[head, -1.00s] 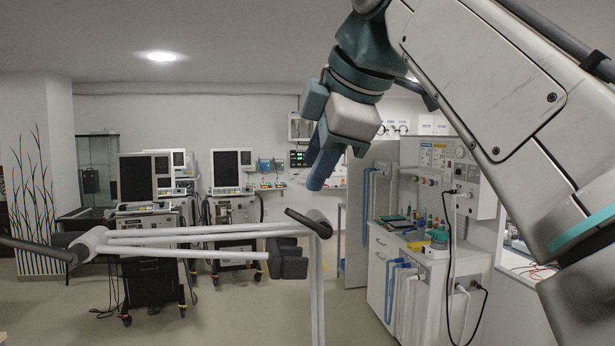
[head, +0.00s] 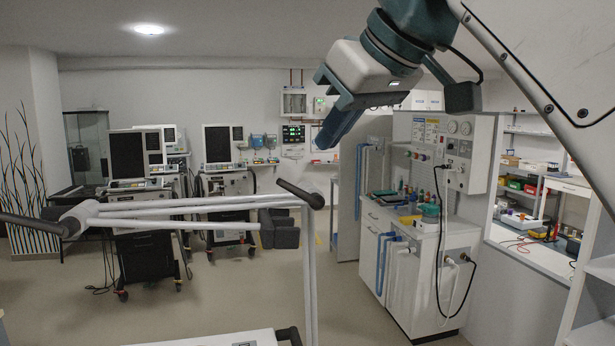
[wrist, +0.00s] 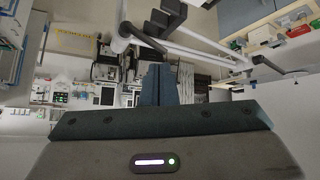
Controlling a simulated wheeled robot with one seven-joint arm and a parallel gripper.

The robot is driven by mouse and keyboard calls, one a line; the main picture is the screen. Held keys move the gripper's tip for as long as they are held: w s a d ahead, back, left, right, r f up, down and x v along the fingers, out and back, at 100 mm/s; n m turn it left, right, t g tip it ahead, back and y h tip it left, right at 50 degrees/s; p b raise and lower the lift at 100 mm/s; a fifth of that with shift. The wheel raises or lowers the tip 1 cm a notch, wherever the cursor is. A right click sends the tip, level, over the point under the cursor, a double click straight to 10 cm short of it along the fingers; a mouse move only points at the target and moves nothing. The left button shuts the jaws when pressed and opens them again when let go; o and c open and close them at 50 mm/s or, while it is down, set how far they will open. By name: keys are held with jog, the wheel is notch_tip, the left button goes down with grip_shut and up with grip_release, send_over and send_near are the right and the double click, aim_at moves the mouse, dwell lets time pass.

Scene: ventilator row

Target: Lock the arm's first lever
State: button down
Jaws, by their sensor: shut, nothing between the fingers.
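A white jointed support arm (head: 190,206) crosses the lower left of the head view, its tubes running from a left joint to a right joint above an upright post. A dark lever (head: 32,224) sticks out left of the left joint. Another dark lever (head: 299,194) lies tilted on the right joint. A third dark piece shows at the bottom edge. I cannot tell which lever is the first. My gripper (head: 335,128) is shut and empty, above and apart from the right lever. Its fingers (wrist: 158,85) point toward the tubes in the wrist view, where a dark lever (wrist: 140,38) shows.
Ventilators on carts (head: 145,225) stand at the back left. A white cabinet (head: 395,262) with hoses and a cable stands right of the post. A counter with shelves (head: 540,250) is at far right. Floor between is open.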

aim_at(291, 188)
jog(key=s+d+m+y, duration=0.25)
jog(key=d+m, duration=0.25)
jog(key=m, duration=1.3)
jog(key=shift+t, duration=0.4)
jog(key=x, duration=1.4)
jog(key=shift+w+a+r+p, duration=0.1)
jog(key=shift+w+r+p, duration=0.2)
jog(key=shift+r+p, duration=0.1)
